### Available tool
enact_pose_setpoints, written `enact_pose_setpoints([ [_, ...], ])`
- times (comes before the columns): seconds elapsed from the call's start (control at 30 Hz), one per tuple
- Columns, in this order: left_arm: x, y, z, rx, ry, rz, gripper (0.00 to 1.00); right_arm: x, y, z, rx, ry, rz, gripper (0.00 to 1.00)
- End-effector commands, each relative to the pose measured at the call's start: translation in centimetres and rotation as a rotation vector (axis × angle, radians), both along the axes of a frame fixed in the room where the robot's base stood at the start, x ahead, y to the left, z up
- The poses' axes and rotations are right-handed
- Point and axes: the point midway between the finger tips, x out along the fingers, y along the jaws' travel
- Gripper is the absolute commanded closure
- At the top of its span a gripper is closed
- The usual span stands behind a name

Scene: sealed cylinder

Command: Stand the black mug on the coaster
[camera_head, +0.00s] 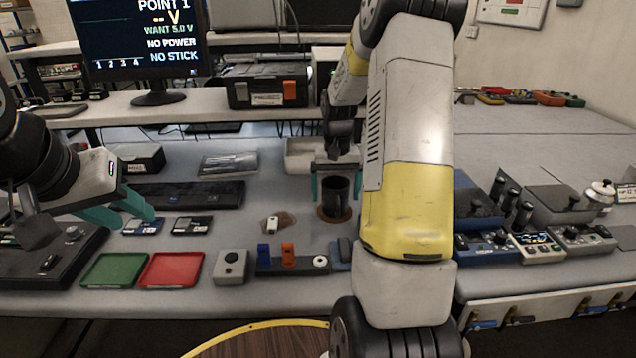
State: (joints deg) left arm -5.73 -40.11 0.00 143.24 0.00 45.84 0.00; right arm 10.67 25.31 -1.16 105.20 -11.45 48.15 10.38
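The black mug (335,192) stands upright on the brown round coaster (334,216), near the middle of the bench. The coaster's front rim shows below the mug. My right gripper (336,186) points down over the mug, with one teal finger on each side of it. Small gaps seem to show between the fingers and the mug, so it looks open. The upper part of the mug is partly in the gripper's shadow. My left gripper (120,212) is open and empty at the left, above the bench near two dark cards.
A green tray (114,270) and a red tray (171,270) lie at the front left. A grey button box (231,267) and a dark holder with blue and orange pieces (289,260) stand in front of the coaster. A brown patch with a white piece (272,222) lies left of it.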

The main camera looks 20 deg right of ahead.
Motion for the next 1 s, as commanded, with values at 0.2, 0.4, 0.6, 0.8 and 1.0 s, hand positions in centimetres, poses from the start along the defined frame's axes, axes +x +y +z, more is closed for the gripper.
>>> enact_pose_setpoints([
  [0.2,0.0,0.0,0.0,0.000,0.000,0.000,0.64,0.0,0.0,0.0,0.000,0.000,0.000,0.08],
  [0.4,0.0,0.0,0.0,0.000,0.000,0.000,0.64,0.1,0.0,1.6,-0.001,-0.005,0.000,0.08],
  [0.6,0.0,0.0,0.0,0.000,0.000,0.000,0.64,0.1,0.0,5.7,-0.002,-0.006,0.000,0.08],
  [0.8,0.0,0.0,0.0,0.000,0.000,0.000,0.64,0.1,0.0,9.7,0.000,-0.005,0.000,0.08],
  [1.0,0.0,0.0,0.0,0.000,0.000,0.000,0.64,0.0,0.0,11.9,-0.001,-0.002,0.001,0.08],
])
